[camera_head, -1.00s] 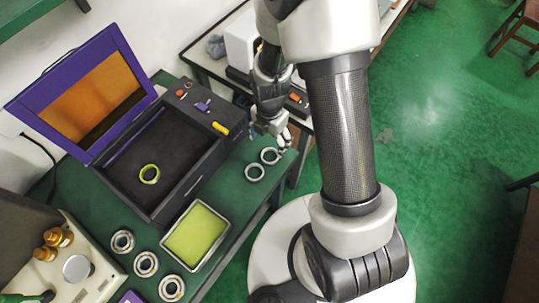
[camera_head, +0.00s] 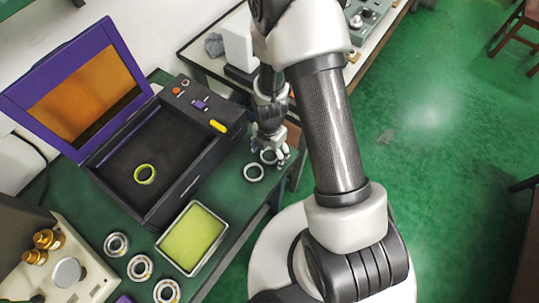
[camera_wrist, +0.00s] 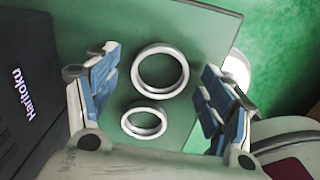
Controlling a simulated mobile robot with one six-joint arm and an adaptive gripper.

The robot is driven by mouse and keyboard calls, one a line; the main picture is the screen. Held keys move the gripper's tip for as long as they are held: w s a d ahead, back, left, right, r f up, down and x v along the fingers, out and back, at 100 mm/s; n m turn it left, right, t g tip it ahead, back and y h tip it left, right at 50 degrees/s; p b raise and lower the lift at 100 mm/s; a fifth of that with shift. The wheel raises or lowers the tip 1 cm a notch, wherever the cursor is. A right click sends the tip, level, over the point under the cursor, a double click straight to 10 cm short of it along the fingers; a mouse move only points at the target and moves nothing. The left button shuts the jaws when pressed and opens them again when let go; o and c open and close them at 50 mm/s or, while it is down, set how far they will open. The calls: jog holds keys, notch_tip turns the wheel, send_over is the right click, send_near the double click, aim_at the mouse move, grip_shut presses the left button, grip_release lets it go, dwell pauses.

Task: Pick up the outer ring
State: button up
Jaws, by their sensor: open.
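Two plain grey rings lie flat on the green table, side by side. The larger one, the outer ring (camera_wrist: 137,75), is farther up in the wrist view. The smaller ring (camera_wrist: 146,134) lies just below it, close to the gripper's base. My gripper (camera_wrist: 158,92) is open and empty, with one blue-padded finger on each side of the rings. In the head view my gripper (camera_head: 273,151) is above the right-hand ring (camera_head: 262,159) and partly hides it. The other ring (camera_head: 246,173) is in clear view.
A black case (camera_head: 185,190) with a raised purple lid stands left of the rings; a yellow-green ring (camera_head: 137,174) lies inside. A tray with a yellow-green surface (camera_head: 193,240) and several bearings (camera_head: 141,267) are nearer the camera. The table's edge is close on the right.

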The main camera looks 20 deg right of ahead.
jog(key=shift+c, duration=0.6)
jog(key=c, duration=1.1)
jog(key=shift+o, duration=0.2)
